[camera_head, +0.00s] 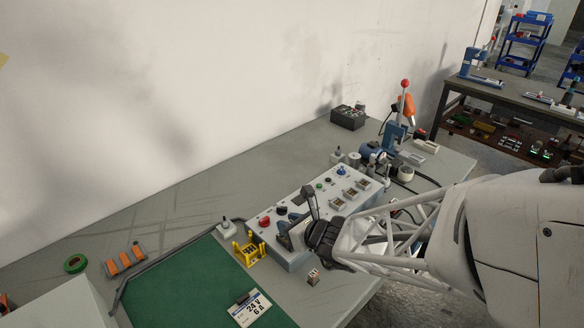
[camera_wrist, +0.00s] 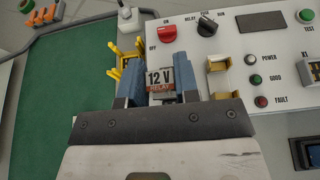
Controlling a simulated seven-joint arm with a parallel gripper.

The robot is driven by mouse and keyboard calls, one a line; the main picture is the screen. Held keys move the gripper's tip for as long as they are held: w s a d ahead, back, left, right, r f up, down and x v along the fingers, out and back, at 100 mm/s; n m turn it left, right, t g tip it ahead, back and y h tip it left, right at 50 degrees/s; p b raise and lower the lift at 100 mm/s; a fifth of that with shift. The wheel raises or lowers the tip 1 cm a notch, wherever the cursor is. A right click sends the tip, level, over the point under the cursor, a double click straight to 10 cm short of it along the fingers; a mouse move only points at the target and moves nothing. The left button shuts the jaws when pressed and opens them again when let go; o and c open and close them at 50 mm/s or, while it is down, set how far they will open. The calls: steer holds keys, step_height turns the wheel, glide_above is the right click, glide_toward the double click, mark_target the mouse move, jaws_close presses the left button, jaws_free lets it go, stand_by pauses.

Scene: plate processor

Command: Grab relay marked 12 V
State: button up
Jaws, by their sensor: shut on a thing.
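The relay marked 12 V (camera_wrist: 159,79) shows its label, with "RELAY" on a red strip, upright in the wrist view. My gripper (camera_wrist: 158,70) has its two blue fingers on either side of the relay and is shut on it. In the head view my gripper (camera_head: 286,232) is over the front left part of the grey control box (camera_head: 294,262). The relay cannot be made out there, and I cannot tell its height above the surface below.
A yellow holder (camera_head: 248,251) stands left of the control box; it also shows in the wrist view (camera_wrist: 122,62). A small block (camera_head: 313,277) sits in front of the box. A card reading 24 V 6 A (camera_head: 249,309) lies on the green mat (camera_head: 185,285). Switches and buttons top the box.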

steer(key=s+d+r, duration=0.1)
steer(key=s+d, duration=0.4)
steer(key=s, duration=0.8)
steer(key=shift+s+r, duration=0.15)
steer(key=shift+s, duration=0.1)
